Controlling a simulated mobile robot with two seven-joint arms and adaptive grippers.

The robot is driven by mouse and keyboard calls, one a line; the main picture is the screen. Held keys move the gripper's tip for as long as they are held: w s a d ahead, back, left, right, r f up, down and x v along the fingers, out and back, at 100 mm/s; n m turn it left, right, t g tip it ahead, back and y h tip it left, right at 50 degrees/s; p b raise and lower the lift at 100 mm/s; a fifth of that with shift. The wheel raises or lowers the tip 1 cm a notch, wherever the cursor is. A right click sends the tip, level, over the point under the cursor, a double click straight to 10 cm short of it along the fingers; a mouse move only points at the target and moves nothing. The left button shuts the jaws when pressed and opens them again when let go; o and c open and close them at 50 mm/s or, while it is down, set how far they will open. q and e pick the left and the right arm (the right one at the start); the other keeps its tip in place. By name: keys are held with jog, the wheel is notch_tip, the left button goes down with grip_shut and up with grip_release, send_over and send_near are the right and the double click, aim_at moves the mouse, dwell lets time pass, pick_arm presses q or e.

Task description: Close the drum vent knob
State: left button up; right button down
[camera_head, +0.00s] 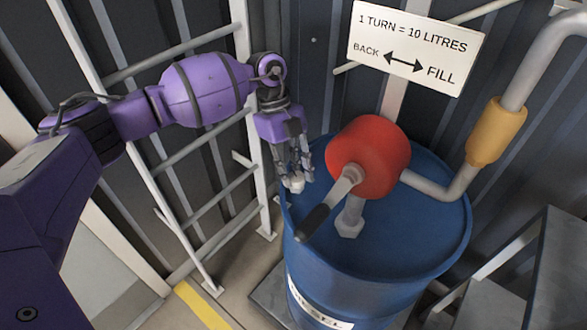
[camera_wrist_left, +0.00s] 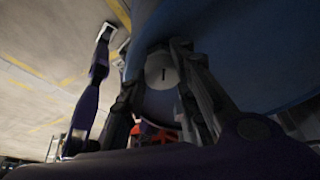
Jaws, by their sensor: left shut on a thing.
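A blue drum (camera_head: 400,245) with a diesel label stands at the centre right in the head view; its side also shows in the left wrist view (camera_wrist_left: 250,45). The drum vent knob (camera_head: 297,184) is a small pale knob at the left of the drum top. In the left wrist view the knob (camera_wrist_left: 160,70) is a round pale disc with a dark slot mark. My left gripper (camera_head: 298,176) points down and is shut on the knob, with its fingers at both sides. The fingers partly hide the knob.
A red pump (camera_head: 370,155) with a black crank handle (camera_head: 313,222) stands on the drum, close right of my left gripper. A grey pipe with a yellow sleeve (camera_head: 497,132) rises at right. A white ladder-like frame (camera_head: 190,140) stands behind my left arm. A white sign (camera_head: 418,45) hangs above.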

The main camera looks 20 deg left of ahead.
pick_arm(q)
jog(key=m, duration=0.2)
jog(key=m+g+y, duration=0.1)
jog(key=m, duration=0.1)
jog(key=m+y, duration=0.1)
jog(key=m, duration=0.1)
jog(key=shift+d+f+g+b, duration=0.1)
jog(key=shift+f+g+b, duration=0.2)
jog(key=m+y, duration=0.2)
jog(key=m, duration=0.3)
jog(key=shift+b, duration=0.3)
jog(key=shift+w+m, duration=0.1)
jog(key=shift+m, duration=0.4)
jog(key=o, duration=1)
jog(key=shift+r, duration=0.1)
jog(key=shift+w+r, duration=0.15)
jog(key=shift+r, duration=0.1)
